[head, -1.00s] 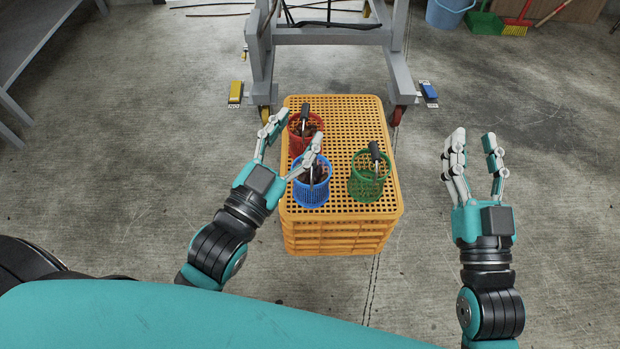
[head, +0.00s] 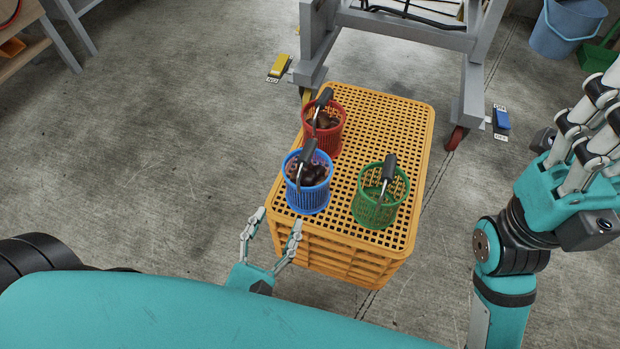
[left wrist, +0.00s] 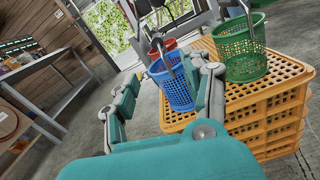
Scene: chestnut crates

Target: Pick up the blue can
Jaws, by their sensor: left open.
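The blue can (head: 307,197) is an openwork basket with a dark-gripped handle, holding brown chestnuts. It stands upright on the yellow crate (head: 338,250), near its front left corner. My left gripper (head: 276,222) is open and empty, in front of the crate's front left corner and apart from the can. In the left wrist view, the blue can (left wrist: 178,95) shows beyond the left fingers, partly covered by one of them. My right gripper (head: 598,120) is at the right edge, away from the crate; its fingers are partly cut off, so its opening is unclear.
A red can (head: 323,136) with chestnuts stands behind the blue one. A green can (head: 380,207), seemingly empty, stands to its right. A grey metal frame (head: 400,28) is behind the crate.

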